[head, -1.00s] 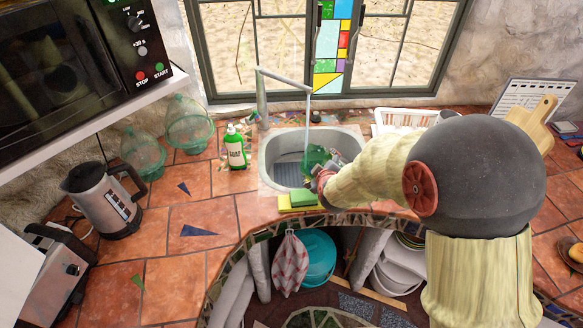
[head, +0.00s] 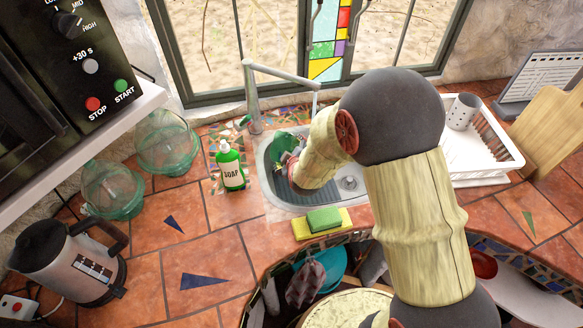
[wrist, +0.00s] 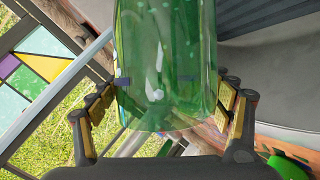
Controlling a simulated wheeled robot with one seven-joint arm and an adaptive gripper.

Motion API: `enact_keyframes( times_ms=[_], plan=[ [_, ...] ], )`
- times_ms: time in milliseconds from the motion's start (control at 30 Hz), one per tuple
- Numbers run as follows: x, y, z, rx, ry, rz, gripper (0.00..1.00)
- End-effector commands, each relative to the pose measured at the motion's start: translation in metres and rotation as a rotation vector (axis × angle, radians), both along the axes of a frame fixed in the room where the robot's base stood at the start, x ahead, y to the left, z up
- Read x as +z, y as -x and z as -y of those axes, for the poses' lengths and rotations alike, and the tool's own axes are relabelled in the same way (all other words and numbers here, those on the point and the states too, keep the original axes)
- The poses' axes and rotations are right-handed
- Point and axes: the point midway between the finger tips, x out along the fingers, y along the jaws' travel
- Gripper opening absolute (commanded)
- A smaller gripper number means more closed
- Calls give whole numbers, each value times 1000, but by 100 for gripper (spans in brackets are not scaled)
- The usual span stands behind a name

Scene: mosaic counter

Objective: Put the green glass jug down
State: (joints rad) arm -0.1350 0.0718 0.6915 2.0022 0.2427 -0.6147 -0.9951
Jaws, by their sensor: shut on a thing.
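The green glass jug (head: 283,141) is over the left back part of the sink (head: 267,185) in the head view, partly hidden by my arm. My gripper (head: 290,165) is shut on it. In the wrist view the clear green jug (wrist: 165,45) fills the upper middle, and the fingers of my gripper (wrist: 170,90) press on it from both sides. I cannot tell whether the jug touches the sink.
The tap (head: 253,108) stands behind the sink, its spout reaching over it. A green soap bottle (head: 231,170) is close on the left. Sponges (head: 323,221) lie at the front edge. A white dish rack (head: 480,152) is at right.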

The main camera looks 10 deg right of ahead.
Motion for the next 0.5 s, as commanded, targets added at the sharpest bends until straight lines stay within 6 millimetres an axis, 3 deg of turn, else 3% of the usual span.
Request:
enact_keyframes(
  times_ms=[33,500],
  plan=[
    [-12,0,0,1,1,0,26],
    [-59,-1,0,0,0,3,26]
  ],
)
